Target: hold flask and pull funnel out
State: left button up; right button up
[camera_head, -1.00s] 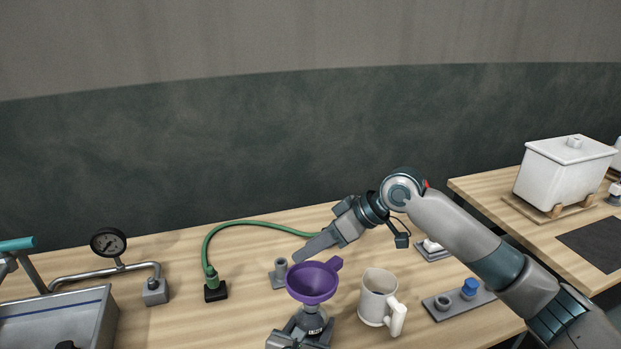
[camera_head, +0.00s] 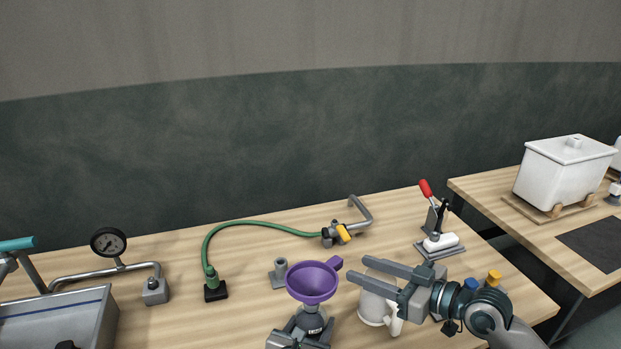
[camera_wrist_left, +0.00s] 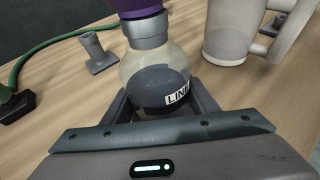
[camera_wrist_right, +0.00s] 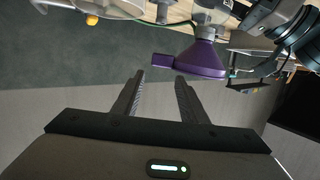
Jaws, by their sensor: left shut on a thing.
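The purple funnel (camera_head: 312,281) sits upright in the neck of the flask (camera_head: 313,322), its tab pointing right. In the left wrist view the flask (camera_wrist_left: 156,78) is clear-walled with dark contents and a label partly reading "LINE"; the funnel (camera_wrist_left: 138,8) is cut off at the top. My left gripper (camera_head: 300,336) is shut on the flask body, a finger on each side. My right gripper (camera_head: 359,269) is open and empty, right of the funnel with its fingers toward the tab. In the right wrist view the funnel (camera_wrist_right: 206,58) lies beyond the fingertips, apart from them.
A white mug (camera_head: 372,308) stands right of the flask, partly behind my right gripper. A grey holder (camera_head: 279,274) stands just left of the funnel. A green hose (camera_head: 245,224) runs behind. A red-handled clamp (camera_head: 437,235) stands at the back right.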

jog(key=shift+s+d+f+m, duration=0.3)
jog(key=shift+s+d+f, duration=0.2)
jog(key=shift+s+f, duration=0.3)
jog(key=shift+w+f, duration=0.1)
jog(key=shift+w+a, duration=0.1)
jog(key=shift+a, duration=0.1)
